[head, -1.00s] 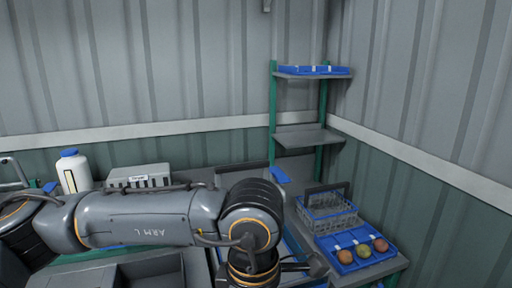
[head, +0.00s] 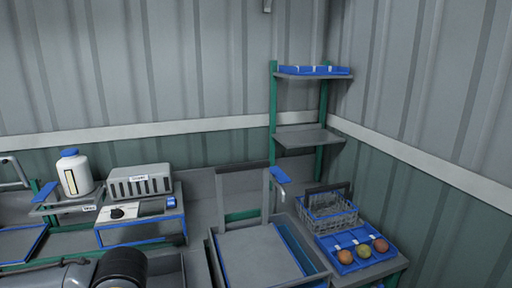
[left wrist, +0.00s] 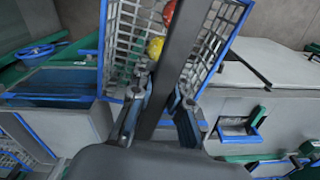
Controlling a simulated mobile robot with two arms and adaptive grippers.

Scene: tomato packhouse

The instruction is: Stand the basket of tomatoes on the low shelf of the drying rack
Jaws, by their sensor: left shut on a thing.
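In the left wrist view, my left gripper (left wrist: 159,108) is shut on the dark handle of a wire basket (left wrist: 205,66) with a blue rim. A red tomato (left wrist: 169,12) and a yellow tomato (left wrist: 155,47) show inside it. This held basket is not seen in the head view, where only part of my left arm shows at the bottom left. The drying rack (head: 272,105) has green posts and stands in the back corner. Its lower visible shelf (head: 308,138) is bare; its top shelf holds blue trays (head: 314,70). My right gripper is not in view.
Another wire basket (head: 328,213) stands at the right, beside a blue tray (head: 336,238) with 3 tomatoes. A grey-topped cart (head: 258,258) stands in front of the rack. A scale (head: 140,210), a grey box (head: 140,181) and a white bottle (head: 76,176) are at the left.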

